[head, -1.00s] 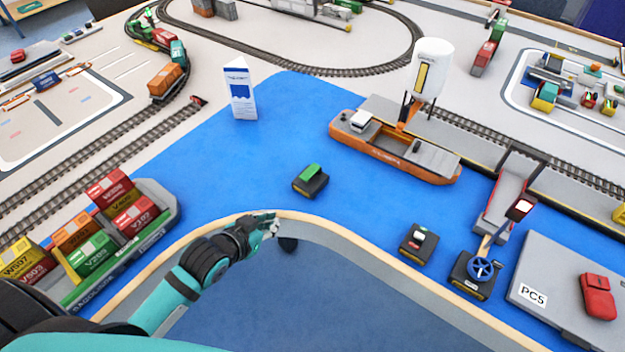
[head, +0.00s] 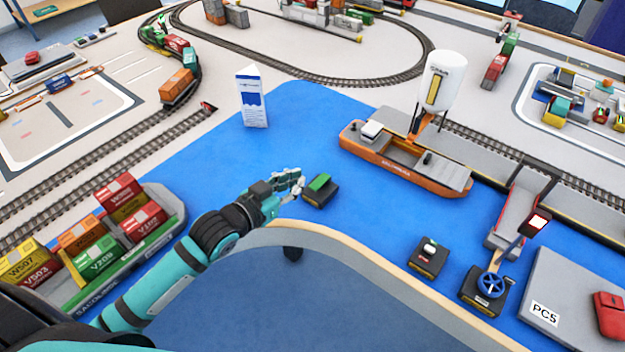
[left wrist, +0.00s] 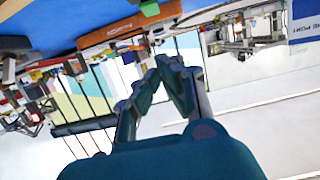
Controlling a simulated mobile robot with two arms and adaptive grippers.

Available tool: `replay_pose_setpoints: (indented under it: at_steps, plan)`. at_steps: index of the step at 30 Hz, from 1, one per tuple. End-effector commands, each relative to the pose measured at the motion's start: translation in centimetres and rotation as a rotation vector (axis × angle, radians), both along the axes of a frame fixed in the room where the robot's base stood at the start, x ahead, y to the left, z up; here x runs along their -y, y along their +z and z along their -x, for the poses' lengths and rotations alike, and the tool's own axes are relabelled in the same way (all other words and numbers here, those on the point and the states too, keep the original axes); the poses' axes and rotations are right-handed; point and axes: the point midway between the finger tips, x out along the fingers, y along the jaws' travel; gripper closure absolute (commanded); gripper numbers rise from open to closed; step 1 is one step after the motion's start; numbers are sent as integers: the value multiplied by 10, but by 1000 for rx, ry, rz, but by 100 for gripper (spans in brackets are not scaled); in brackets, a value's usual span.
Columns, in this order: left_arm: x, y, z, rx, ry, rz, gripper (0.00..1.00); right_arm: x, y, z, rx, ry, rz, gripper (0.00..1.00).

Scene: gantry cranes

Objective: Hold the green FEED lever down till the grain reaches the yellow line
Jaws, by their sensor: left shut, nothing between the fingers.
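The green FEED lever (head: 320,182) sits on a small black box (head: 319,195) on the blue water area in the head view. My left gripper (head: 294,181) is shut and empty, just left of the lever box; whether it touches the box I cannot tell. In the left wrist view its fingertips (left wrist: 168,62) are together with nothing between them. The white silo (head: 444,80) with a yellow strip down its side stands over the orange ship (head: 405,170). A grain level and a yellow line on the ship are too small to make out. My right gripper is not in view.
A second black box (head: 428,258) with a white-topped control and a blue handwheel (head: 491,285) stand to the right. A container barge (head: 125,240) lies at left. Blue water between card and lever box is free.

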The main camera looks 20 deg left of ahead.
Motion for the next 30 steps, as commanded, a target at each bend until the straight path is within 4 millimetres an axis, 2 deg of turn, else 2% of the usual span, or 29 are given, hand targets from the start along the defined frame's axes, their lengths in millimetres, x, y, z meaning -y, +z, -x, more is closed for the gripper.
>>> replay_pose_setpoints:
  at_steps: [3,9,12,17,30]
  plan:
    - [9,-4,-26,2,2,1,100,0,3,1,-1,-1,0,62]
    - [23,-15,-64,2,1,0,100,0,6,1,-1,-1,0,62]
    - [22,-35,-61,-5,1,-1,100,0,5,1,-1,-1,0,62]
    - [22,-51,-61,-3,1,-1,100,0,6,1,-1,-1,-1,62]
    - [22,-57,-60,-1,1,-1,100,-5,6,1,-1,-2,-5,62]
